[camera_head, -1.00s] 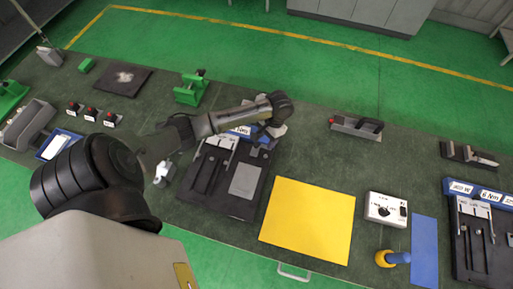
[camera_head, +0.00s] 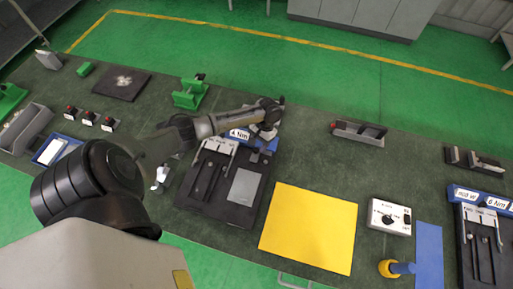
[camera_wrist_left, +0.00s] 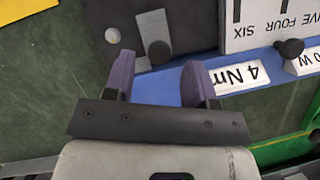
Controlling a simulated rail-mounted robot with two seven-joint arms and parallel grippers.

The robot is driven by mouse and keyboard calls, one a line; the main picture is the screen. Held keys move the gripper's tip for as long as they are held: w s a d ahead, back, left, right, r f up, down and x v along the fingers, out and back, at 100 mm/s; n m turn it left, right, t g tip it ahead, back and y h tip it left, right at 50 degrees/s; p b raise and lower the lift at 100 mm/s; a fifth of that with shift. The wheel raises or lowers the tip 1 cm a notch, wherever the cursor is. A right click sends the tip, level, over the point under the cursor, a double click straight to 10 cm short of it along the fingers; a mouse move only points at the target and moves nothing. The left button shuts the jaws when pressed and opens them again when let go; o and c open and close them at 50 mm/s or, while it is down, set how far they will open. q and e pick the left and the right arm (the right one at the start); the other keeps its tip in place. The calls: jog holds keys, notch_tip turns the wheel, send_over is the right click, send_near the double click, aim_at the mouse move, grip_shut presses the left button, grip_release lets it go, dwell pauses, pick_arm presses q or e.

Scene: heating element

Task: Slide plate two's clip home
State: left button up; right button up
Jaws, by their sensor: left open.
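A dark plate (camera_head: 222,205) with slots and a grey panel sits left of the table's middle, with a blue "4 Nm" strip behind it. My left gripper (camera_wrist_left: 160,75) is open over this strip. In the left wrist view, a light metal clip strip (camera_wrist_left: 153,25) and a dark round knob (camera_wrist_left: 160,52) on the dark plate (camera_wrist_left: 195,22) lie just beyond the gap between the fingertips. Nothing is held. A second dark plate (camera_head: 482,250) with a "6 Nm" strip stands at the right edge. I cannot tell which is plate two. My right gripper is not in view.
A green fixture (camera_head: 190,92) stands behind my left arm. The table's back middle is mostly clear.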

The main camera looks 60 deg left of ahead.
aim_at(255, 154)
pick_arm(q)
jog(key=shift+x, duration=1.4)
grip_shut()
